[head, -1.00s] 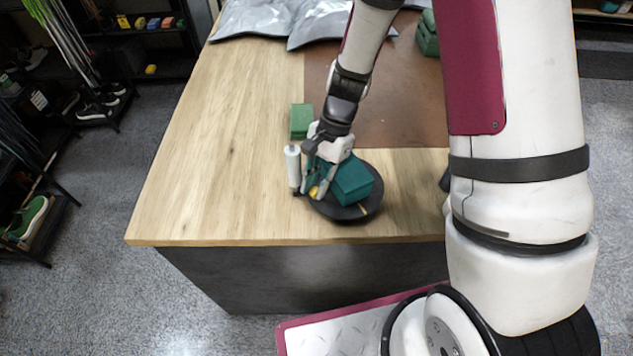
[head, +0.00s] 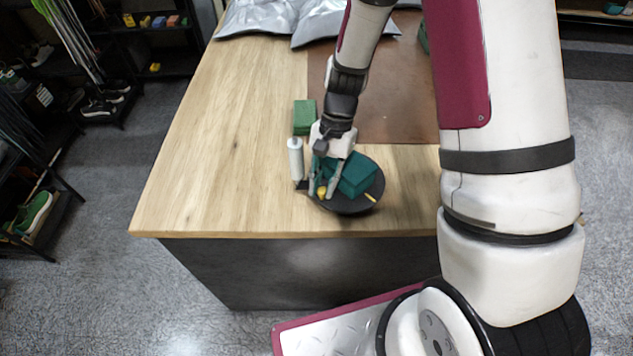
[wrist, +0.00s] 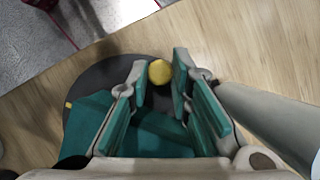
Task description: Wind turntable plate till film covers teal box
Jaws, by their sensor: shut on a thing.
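The dark round turntable plate (head: 345,207) lies near the table's front edge, with the teal box (head: 358,175) on it. A yellow knob (head: 321,191) stands on the plate's front left part; it also shows in the wrist view (wrist: 159,72). My gripper (head: 323,190) reaches down from behind, shut on the yellow knob, its fingers beside the box. The wrist view shows the knob between the two teal-padded fingertips (wrist: 160,80). A white upright roll (head: 296,158) stands just left of the plate. I cannot make out any film on the box; my fingers partly hide its left side.
A green block (head: 304,116) lies behind the roll. A brown mat (head: 385,110) covers the table's back right, and silvery crumpled sheets (head: 300,22) lie at the far edge. The wooden table's left part (head: 215,150) is clear. Shelves with shoes stand at the left.

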